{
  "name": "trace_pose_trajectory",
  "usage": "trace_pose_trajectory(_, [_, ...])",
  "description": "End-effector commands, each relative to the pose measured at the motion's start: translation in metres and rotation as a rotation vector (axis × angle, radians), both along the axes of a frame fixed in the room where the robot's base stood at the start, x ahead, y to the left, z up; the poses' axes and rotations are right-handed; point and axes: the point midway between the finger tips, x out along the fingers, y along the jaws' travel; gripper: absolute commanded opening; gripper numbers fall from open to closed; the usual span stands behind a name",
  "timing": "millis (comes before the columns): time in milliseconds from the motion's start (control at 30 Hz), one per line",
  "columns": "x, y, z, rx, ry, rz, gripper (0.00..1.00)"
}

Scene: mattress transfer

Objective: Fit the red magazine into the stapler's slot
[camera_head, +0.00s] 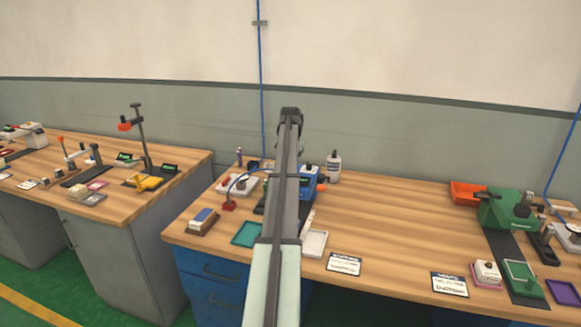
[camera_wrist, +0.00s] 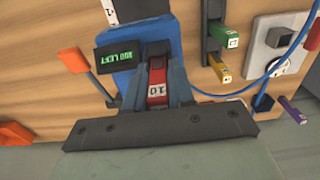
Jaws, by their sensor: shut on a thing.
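In the wrist view, a red magazine (camera_wrist: 157,92) marked "10" sits between the two fingers of my gripper (camera_wrist: 157,82), which is shut on it. The blue stapler (camera_wrist: 138,48) lies just beyond, with a dark display in green letters (camera_wrist: 131,55) on its left side. The magazine's far end is against or very close to a dark opening in the stapler; I cannot tell how deep it sits. In the head view, the stapler (camera_head: 309,186) shows partly behind my arm, which hides my gripper and the magazine.
In the wrist view, a dark rack with a green magazine (camera_wrist: 231,38) and a yellow magazine (camera_wrist: 221,71) stands right of the stapler. A blue cable crosses there.

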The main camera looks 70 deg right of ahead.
Motion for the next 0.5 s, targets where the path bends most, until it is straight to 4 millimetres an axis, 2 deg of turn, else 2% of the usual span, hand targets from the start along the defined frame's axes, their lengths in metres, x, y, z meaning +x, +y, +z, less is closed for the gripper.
trace_pose_trajectory(500, [0.0,0.001,-0.016,0.005,0.001,0.0,0.0])
